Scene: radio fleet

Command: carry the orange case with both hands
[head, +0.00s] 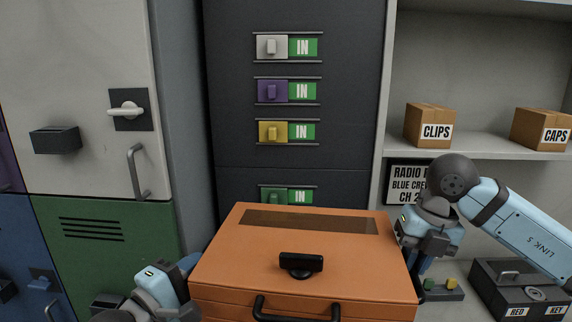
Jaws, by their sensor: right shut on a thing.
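The orange case (235,268) fills the lower middle of the head view, its lid closed. It has a dark strip along the back of the lid, a black latch and a black front handle. My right gripper (421,268) is at the case's right side, pointing down, and is shut on the case there. My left gripper (178,300) is low at the case's left side. Its fingertips are hidden or cut off, so I cannot tell whether it touches the case. The underside of the case is out of view.
A dark cabinet (290,185) with several sliding tags marked IN stands behind the case. Lockers (85,95) are on the left. A dark key box (520,290) sits lower right.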

